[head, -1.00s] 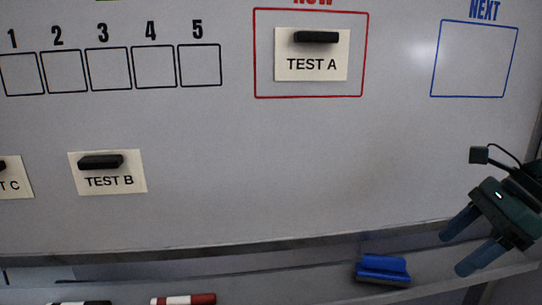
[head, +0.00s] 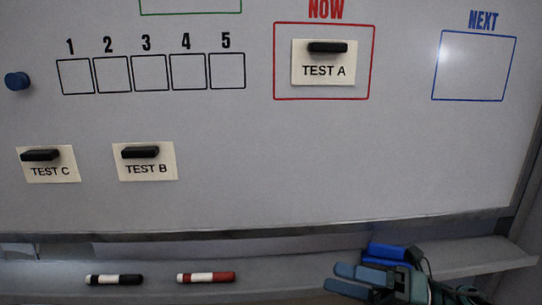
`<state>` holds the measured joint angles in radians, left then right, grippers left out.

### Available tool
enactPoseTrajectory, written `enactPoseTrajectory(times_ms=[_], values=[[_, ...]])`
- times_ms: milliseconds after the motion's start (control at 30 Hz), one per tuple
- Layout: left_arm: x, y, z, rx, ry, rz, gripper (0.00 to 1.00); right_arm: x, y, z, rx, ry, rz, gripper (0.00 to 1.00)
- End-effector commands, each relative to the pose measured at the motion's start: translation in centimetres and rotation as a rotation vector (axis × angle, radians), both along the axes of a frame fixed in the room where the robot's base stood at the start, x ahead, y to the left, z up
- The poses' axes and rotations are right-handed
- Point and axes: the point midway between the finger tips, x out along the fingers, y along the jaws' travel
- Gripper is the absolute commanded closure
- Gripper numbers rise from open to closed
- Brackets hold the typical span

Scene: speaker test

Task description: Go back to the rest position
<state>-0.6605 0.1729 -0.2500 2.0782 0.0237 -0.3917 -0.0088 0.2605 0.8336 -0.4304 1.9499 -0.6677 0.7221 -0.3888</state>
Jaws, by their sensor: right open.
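My right gripper (head: 352,281) is at the bottom right of the head view, low in front of the tray. Its two blue-grey fingers point left, stand apart and hold nothing. It partly covers the blue eraser (head: 388,250) behind it; I cannot tell whether they touch. My left gripper is not in view. The TEST A card (head: 323,71) hangs under a black magnet inside the red NOW frame (head: 300,90). The TEST B card (head: 146,169) and the TEST C card (head: 50,171) hang lower left on the whiteboard (head: 300,180), each under a black magnet.
A black marker (head: 114,280) and a red marker (head: 206,278) lie on the tray (head: 290,270) below the board. The blue NEXT frame (head: 474,68) and the numbered boxes (head: 151,73) are empty. A blue round magnet (head: 17,81) is at the far left.

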Motion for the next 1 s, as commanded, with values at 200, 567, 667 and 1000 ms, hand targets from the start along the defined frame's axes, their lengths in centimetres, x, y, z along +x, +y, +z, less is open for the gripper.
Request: enactPoseTrajectory(times_ms=[200,567,667,1000], values=[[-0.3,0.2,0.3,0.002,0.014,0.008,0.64,1.1,-0.5,-8.0,0.584,0.759,-0.372,0.33],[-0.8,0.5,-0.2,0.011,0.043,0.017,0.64,-9.6,-2.4,-26.7,1.14,1.795,-0.938,0.33],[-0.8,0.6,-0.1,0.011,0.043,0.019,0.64,-11.8,-2.1,-28.5,1.186,1.903,-1.001,0.33],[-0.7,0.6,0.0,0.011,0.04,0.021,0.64,-12.7,-2.0,-29.3,1.205,1.951,-1.03,0.33]])
